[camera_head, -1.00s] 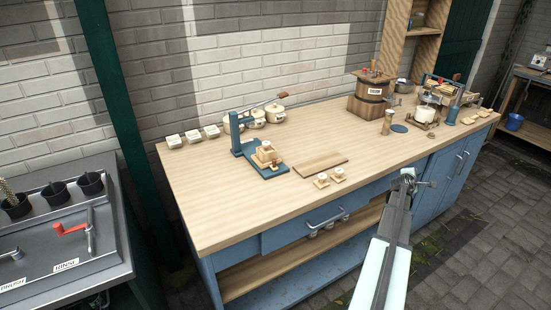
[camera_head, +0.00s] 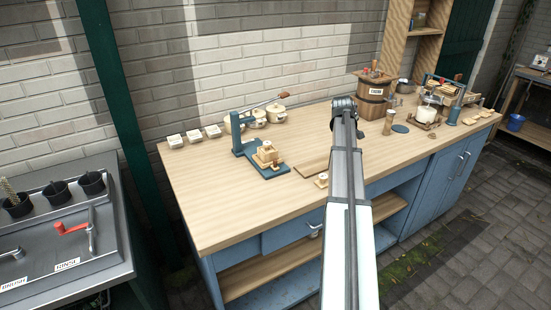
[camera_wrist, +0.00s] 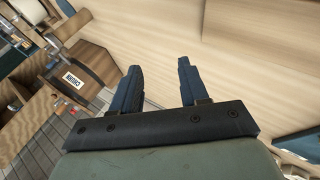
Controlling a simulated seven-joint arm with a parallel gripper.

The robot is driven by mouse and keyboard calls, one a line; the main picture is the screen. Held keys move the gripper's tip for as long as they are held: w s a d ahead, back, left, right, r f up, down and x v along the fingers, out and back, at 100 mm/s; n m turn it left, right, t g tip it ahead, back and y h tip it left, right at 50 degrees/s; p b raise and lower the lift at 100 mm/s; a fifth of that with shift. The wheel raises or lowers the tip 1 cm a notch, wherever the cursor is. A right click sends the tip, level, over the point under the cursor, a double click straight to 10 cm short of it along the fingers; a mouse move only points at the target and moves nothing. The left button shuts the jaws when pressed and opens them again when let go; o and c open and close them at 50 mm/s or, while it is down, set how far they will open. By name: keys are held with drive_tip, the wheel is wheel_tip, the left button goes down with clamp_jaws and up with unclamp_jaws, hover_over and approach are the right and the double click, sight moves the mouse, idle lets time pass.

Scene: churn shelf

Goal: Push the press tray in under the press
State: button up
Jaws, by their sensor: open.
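The blue press (camera_head: 238,133) stands on the left part of the wooden counter, its upright post and arm at the back. Its blue base (camera_head: 278,172) extends toward the front right. A light wooden stepped piece, apparently the press tray with a block on it (camera_head: 267,156), sits on this base, in front of the post rather than fully beneath the arm. My gripper shows in the wrist view (camera_wrist: 158,68) with its two dark fingers apart and nothing between them. In the head view my arm reaches over the counter, right of the press and apart from it, and hides the fingers.
A labelled wooden churn (camera_head: 374,98) stands at the back; it also shows in the wrist view (camera_wrist: 90,68). Cream pots (camera_head: 278,113) stand behind the press. The counter's left front is clear.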

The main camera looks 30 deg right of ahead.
drive_tip(key=w+a+r+m+g+y, duration=0.1)
drive_tip(key=w+a+r+y, duration=0.1)
drive_tip(key=a, duration=0.6)
drive_tip(key=w+a+r+m+g+y, duration=0.1)
drive_tip(key=w+a+y, duration=0.15)
drive_tip(key=a, duration=0.45)
drive_tip(key=m+g+y, duration=0.1)
drive_tip(key=g+y, duration=0.1)
drive_tip(key=y, duration=0.1)
approach(275, 160)
wheel_tip(275, 160, down, 9)
drive_tip(key=shift+w+a, duration=0.15)
drive_tip(key=shift+c, duration=0.2)
clamp_jaws()
